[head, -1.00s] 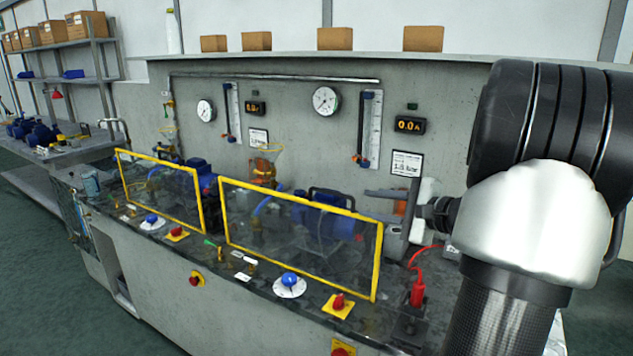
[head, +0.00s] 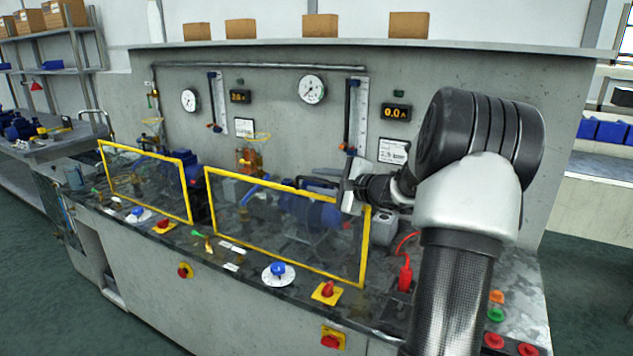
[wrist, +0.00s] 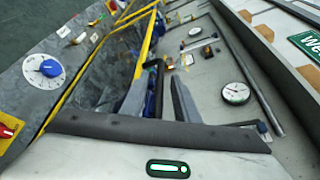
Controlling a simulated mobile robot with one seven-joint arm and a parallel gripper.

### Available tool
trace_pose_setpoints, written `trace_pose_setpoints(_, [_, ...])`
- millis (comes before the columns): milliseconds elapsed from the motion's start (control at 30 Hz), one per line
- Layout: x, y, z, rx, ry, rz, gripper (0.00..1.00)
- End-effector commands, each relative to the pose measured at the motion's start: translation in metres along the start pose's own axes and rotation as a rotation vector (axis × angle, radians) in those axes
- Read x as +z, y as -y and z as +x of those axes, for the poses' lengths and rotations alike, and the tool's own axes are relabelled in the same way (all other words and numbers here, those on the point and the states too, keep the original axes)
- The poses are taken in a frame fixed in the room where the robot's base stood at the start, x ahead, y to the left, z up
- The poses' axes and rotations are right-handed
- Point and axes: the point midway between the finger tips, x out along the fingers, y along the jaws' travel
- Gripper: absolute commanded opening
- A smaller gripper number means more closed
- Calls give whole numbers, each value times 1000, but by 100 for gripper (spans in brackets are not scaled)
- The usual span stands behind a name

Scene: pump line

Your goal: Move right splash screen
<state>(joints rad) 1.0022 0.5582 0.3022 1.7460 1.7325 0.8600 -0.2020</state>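The right splash screen (head: 265,225) is a clear panel in a yellow frame, standing upright along the front of the bench in the head view. It also shows in the wrist view, where its yellow frame (wrist: 142,62) runs along the left of the fingers. My gripper (head: 350,188) is at the screen's upper right corner in the head view; I cannot tell whether it touches the frame. In the wrist view my gripper (wrist: 158,98) has its two fingers apart, with a dark handle and blue pump parts seen beyond the gap. It holds nothing visible.
The left splash screen (head: 145,180) stands farther left. A blue pump (head: 310,210) sits behind the right screen. A blue knob (head: 278,269), a red switch (head: 327,291) and a red plug (head: 405,273) with its cable are near the front edge. Gauges and displays line the back panel.

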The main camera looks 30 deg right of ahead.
Motion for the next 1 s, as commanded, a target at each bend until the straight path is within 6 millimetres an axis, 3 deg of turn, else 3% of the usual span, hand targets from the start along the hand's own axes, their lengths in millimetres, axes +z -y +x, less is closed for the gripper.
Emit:
trace_pose_setpoints(133, [0, 0, 11, 0, 0, 1, 28])
trace_pose_setpoints(433, [0, 0, 12, 0, 0, 1, 28])
trace_pose_setpoints(600, [0, 0, 12, 0, 0, 0, 0])
trace_pose_setpoints(867, [-1, 0, 12, 0, 0, 1, 0])
trace_pose_setpoints(1000, [-11, -3, 13, -1, -1, 1, 0])
